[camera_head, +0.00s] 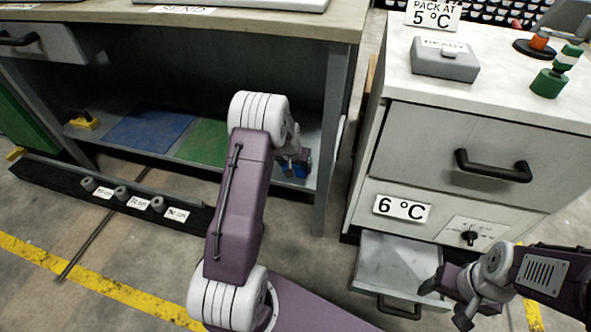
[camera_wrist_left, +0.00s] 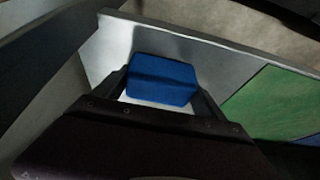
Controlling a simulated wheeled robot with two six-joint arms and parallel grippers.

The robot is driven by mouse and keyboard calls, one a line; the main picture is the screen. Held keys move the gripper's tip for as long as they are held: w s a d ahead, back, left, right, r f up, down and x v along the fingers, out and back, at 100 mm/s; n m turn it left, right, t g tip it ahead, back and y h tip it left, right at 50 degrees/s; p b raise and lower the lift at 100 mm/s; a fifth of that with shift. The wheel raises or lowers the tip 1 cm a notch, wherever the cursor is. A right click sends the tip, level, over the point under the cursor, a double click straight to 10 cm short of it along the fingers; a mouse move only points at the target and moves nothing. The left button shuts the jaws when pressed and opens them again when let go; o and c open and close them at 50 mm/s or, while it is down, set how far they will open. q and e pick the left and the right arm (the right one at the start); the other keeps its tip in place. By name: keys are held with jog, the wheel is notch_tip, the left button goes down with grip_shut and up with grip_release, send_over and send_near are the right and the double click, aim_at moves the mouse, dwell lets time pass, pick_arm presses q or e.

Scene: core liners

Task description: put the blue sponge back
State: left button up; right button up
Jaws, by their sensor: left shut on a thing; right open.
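The blue sponge (camera_wrist_left: 162,80) sits between the two fingers of my left gripper (camera_wrist_left: 163,88) in the left wrist view. That gripper is shut on it. In the head view the sponge (camera_head: 300,169) shows as a small blue patch below my left gripper (camera_head: 294,160), mostly hidden by the wrist. It is at the right end of the lower shelf (camera_head: 312,148), over bare grey surface; I cannot tell whether it touches. A blue mat (camera_head: 150,129) and a green mat (camera_head: 204,142) lie on the shelf to its left. My right gripper (camera_head: 446,304) is open and empty.
A table leg (camera_head: 333,140) stands close to the right of my left gripper. The cabinet (camera_head: 455,150) stands further right, with its low drawer (camera_head: 398,268) pulled out near my right gripper. A dark rail with several grey pegs (camera_head: 122,195) lies in front of the shelf.

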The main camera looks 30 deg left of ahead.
pick_arm(q)
jog(key=shift+f, duration=0.1)
jog(key=o, duration=1.4)
jog(key=shift+o, duration=0.2)
jog(key=p+v, duration=0.6)
jog(key=v, duration=0.6)
jog(key=shift+r+p, duration=0.2)
jog(key=shift+p, duration=0.1)
